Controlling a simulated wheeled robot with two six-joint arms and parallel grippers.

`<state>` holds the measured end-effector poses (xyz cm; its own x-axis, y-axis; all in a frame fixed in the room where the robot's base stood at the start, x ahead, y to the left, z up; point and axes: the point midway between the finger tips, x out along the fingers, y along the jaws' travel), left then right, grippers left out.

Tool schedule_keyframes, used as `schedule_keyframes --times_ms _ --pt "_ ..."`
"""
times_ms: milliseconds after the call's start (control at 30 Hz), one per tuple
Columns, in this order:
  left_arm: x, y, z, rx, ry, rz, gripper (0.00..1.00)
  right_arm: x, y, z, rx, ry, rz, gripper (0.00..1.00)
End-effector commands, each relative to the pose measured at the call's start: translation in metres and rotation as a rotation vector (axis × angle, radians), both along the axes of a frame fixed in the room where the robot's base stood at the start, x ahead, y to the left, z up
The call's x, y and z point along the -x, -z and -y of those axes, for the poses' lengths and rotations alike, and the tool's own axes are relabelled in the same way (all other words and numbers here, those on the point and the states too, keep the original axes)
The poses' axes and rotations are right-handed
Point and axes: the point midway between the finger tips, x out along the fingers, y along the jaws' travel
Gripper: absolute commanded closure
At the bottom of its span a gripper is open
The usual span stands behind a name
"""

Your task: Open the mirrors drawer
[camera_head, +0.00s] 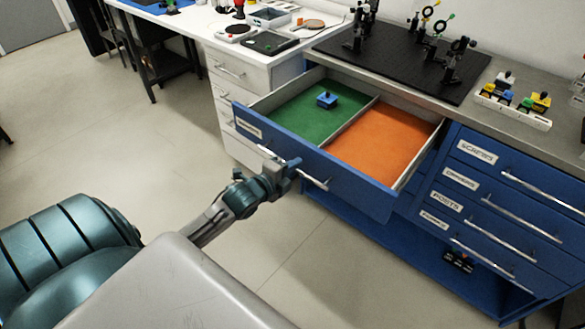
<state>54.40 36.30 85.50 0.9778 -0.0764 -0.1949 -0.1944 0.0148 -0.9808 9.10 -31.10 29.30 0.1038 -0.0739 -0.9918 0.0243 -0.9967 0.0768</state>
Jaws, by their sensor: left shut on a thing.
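The mirrors drawer (345,183) is a wide blue drawer pulled well out from under the bench top. Its label is at the far left of its front and too small to read surely. Inside are a green compartment (290,112) and an orange compartment (383,139), split by a thin divider. A small blue block-like item (327,99) stands in the green compartment. My left gripper (290,168) is at the drawer front, shut on the silver bar handle (314,182) near its middle, and hides part of it. My right gripper is not in view.
Closed blue drawers labelled SCREWS (477,152) and POSTS (447,201) stand to the right. A black optics breadboard (400,62) with mounts is on the bench top. White drawers (229,71) stand at left. The floor (130,140) in front is clear.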

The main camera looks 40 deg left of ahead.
Motion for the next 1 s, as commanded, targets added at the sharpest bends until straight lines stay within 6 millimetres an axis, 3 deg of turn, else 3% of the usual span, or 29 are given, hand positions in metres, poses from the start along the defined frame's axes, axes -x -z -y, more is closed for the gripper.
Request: schedule_keyframes --times_ms 433,467,533,867,1000 --pt "0.0 -0.001 0.0 0.0 0.0 0.002 1.0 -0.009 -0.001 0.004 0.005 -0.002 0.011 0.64" --pt "0.0 -0.001 0.0 -0.001 0.0 0.002 0.85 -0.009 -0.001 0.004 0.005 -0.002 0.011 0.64" --pt "0.0 -0.001 0.0 -0.001 0.0 0.001 0.72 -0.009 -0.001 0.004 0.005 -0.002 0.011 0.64" --pt "0.001 -0.001 0.0 -0.001 0.0 0.001 0.71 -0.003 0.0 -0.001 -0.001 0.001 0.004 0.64" --pt "0.013 -0.002 -0.001 -0.004 0.001 -0.001 0.71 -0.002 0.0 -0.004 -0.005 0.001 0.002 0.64"
